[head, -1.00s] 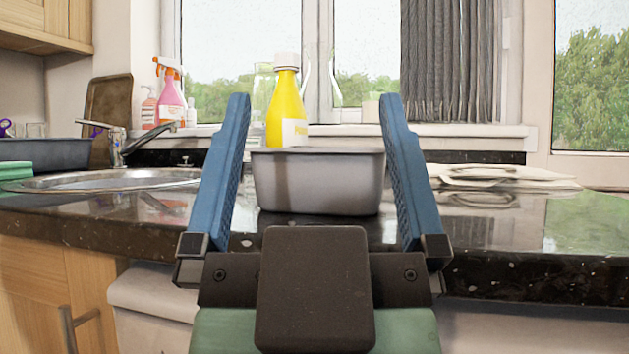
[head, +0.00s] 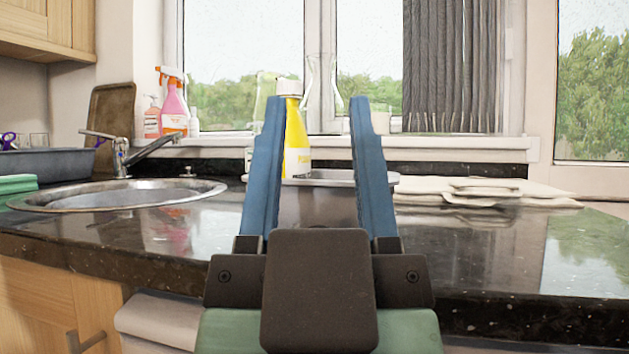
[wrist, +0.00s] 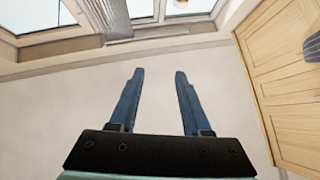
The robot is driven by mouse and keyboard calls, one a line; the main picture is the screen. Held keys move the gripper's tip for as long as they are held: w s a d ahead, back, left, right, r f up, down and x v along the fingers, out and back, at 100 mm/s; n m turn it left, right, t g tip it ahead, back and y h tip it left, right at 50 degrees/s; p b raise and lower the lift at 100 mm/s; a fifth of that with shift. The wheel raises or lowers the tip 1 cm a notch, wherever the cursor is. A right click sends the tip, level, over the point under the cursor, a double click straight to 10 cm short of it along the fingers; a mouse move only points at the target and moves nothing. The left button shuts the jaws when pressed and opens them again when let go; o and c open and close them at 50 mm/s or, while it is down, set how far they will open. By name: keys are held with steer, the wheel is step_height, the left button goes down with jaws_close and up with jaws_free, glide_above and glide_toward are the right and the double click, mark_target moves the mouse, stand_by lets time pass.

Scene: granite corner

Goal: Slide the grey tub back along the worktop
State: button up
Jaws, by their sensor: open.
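The grey tub (head: 318,206) stands on the dark speckled worktop (head: 480,240) in the middle of the head view. My blue-fingered gripper (head: 318,106) is in front of it, fingers pointing up in the picture. The fingers are apart, with nothing seen held between them. They cover much of the tub's left and right sides; its front shows between them. I cannot tell whether the gripper touches the tub. The wrist view shows the open fingers (wrist: 159,72) against a bare wall, with no tub in sight.
A yellow bottle (head: 298,140) stands at the tub's back left, its base hidden. The sink (head: 110,196) and tap (head: 150,148) are at left, spray bottles (head: 174,108) behind. Folded cloths (head: 490,190) lie right of the tub. Glass vessels (head: 322,100) stand by the window.

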steer(key=r+p, duration=0.2)
steer(key=r, duration=0.1)
steer(key=r+p, duration=0.3)
steer(key=w+r+p, duration=0.1)
steer(key=r+p, duration=0.1)
steer(key=r, duration=0.1)
steer(key=shift+p, duration=0.4)
jaws_close()
steer(key=w+r+g+p, duration=0.2)
steer(key=w+r+p, duration=0.3)
steer(key=p, duration=0.6)
steer(key=w+r+g+p, duration=0.3)
steer(key=r+p, duration=0.4)
steer(key=p, duration=0.5)
steer(key=n+g+h+p, duration=0.5)
steer(key=n+p, duration=1.3)
steer(key=n, duration=1.5)
glide_toward(316, 204)
steer(key=p+x, duration=0.1)
steer(key=x, duration=0.5)
steer(key=shift+w+d, duration=0.15)
steer(key=shift+w, duration=0.2)
